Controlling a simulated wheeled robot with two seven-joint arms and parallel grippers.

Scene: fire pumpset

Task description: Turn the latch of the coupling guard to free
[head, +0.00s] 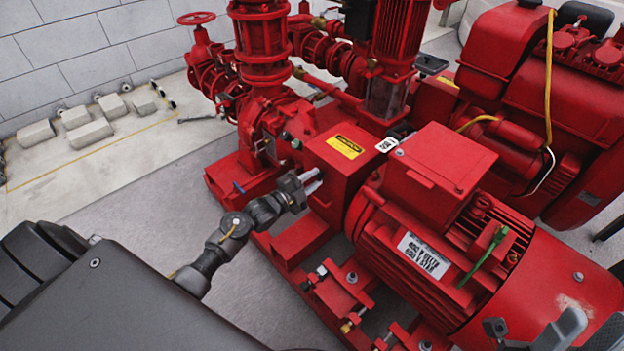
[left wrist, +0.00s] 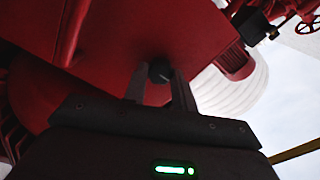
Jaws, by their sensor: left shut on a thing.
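The coupling guard (head: 322,157) is the red box with a yellow label, between the pump and the red motor in the head view. My left gripper (head: 313,183) reaches its near side from the left. In the left wrist view its two fingers (left wrist: 160,88) stand on either side of a dark round knob, the latch (left wrist: 160,71), on the red face of the guard (left wrist: 120,45). The gripper is shut on the latch. In the head view the fingers hide the latch, and its turn angle does not show. Grey parts of my right gripper (head: 535,332) show at the bottom right, cut off.
The red motor (head: 430,255) with a white label stands right of the guard. Red pump pipes (head: 262,50) rise behind it, and a red engine (head: 560,110) stands at the back right. Pale blocks (head: 90,133) lie by the wall.

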